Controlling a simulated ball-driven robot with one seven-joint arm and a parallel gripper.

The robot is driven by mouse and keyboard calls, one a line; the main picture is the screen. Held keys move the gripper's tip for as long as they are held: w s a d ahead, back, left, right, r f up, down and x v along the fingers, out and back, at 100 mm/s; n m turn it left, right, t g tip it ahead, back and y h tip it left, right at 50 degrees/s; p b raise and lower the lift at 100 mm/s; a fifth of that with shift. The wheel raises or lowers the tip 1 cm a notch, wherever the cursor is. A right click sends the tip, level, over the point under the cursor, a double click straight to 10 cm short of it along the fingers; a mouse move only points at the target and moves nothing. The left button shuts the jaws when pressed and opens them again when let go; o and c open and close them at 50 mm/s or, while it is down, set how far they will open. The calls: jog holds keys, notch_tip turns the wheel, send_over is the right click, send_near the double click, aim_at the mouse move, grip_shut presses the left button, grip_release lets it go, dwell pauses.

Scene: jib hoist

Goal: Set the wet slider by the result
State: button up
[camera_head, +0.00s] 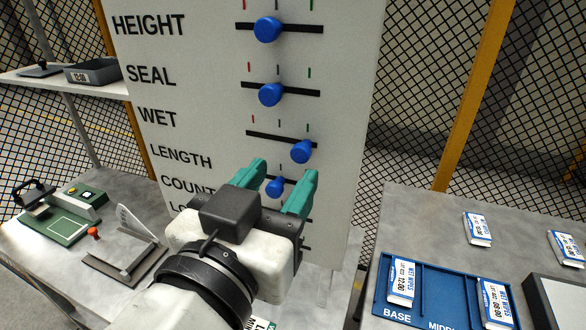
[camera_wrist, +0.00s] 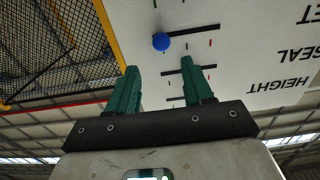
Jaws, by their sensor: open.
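The wet slider's blue knob (camera_head: 301,151) sits toward the right end of its slot, below the green tick, on a white upright board (camera_head: 190,60). In the wrist view, turned upside down, a blue knob (camera_wrist: 161,41), seemingly the same one, shows beyond the fingertips. My gripper (camera_head: 284,171) is open and empty, its green fingers pointing at the board just below the wet row. The length knob (camera_head: 274,187) shows between the fingers in the head view. I cannot tell how far the fingertips are from the board.
Height (camera_head: 267,29) and seal (camera_head: 271,94) knobs sit left of mid-slot above. Lower rows are hidden by my arm. A bench on the left holds a green device (camera_head: 62,218). On the right table, a blue tray (camera_head: 450,290) holds packets. Mesh fencing stands behind.

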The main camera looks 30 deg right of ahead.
jog(key=shift+b+v, duration=0.3)
jog(key=shift+v, duration=1.65)
